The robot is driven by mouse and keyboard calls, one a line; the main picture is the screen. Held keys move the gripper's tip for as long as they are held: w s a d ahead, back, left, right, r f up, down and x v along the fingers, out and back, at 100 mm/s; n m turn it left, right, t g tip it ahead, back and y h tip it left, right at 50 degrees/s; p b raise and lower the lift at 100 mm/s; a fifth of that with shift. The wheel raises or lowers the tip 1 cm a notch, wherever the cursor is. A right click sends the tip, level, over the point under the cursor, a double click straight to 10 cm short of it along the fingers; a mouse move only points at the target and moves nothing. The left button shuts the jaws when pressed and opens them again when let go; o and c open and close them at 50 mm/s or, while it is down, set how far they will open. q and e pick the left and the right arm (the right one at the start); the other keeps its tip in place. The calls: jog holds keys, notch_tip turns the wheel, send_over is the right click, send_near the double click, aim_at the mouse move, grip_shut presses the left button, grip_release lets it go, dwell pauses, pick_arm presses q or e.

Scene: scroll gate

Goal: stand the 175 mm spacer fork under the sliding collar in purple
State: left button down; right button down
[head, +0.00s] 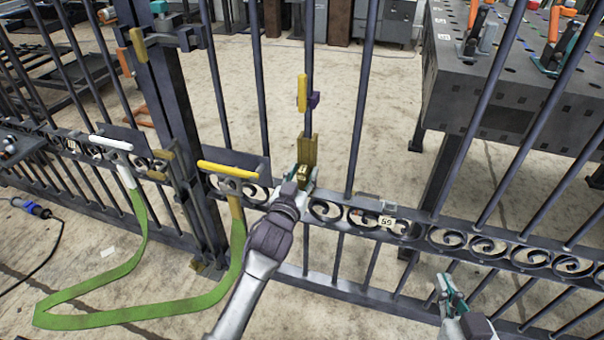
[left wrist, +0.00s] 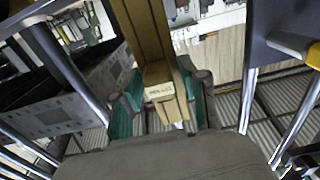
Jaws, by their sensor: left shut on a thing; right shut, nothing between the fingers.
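The purple sliding collar (head: 314,100) sits on an upright bar of the gate, with a yellow handle (head: 302,92) at its left. The tan spacer fork (head: 307,152) stands roughly upright at that bar, its top a little below the collar in the head view. My left gripper (head: 302,178) is shut on the fork's lower end. In the left wrist view the fork (left wrist: 148,30) rises between the teal fingers (left wrist: 160,105), with a small printed label on its block. I cannot tell whether the fork is around the bar. My right gripper (head: 449,293) is shut and empty, low at the right.
The gate's scroll band (head: 455,238) runs across below the fork. A small numbered tag (head: 387,221) is on it. A yellow handle (head: 232,170) and a white handle (head: 110,143) are at the left, with a green strap (head: 150,308). A dark perforated table (head: 480,90) stands behind.

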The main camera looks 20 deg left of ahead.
pick_arm(q)
jog(key=shift+w+r, duration=0.15)
jog(key=shift+r, duration=0.25)
jog(key=c, duration=1.1)
grip_release()
jog(key=o, duration=0.6)
jog(key=shift+w+d+f, duration=0.1)
jog(key=shift+w+f, duration=0.05)
jog(key=shift+f, duration=0.45)
jog(key=s, duration=1.2)
jog(key=shift+s+r, duration=0.15)
jog(key=shift+r, duration=0.05)
jog(key=shift+a, duration=0.2)
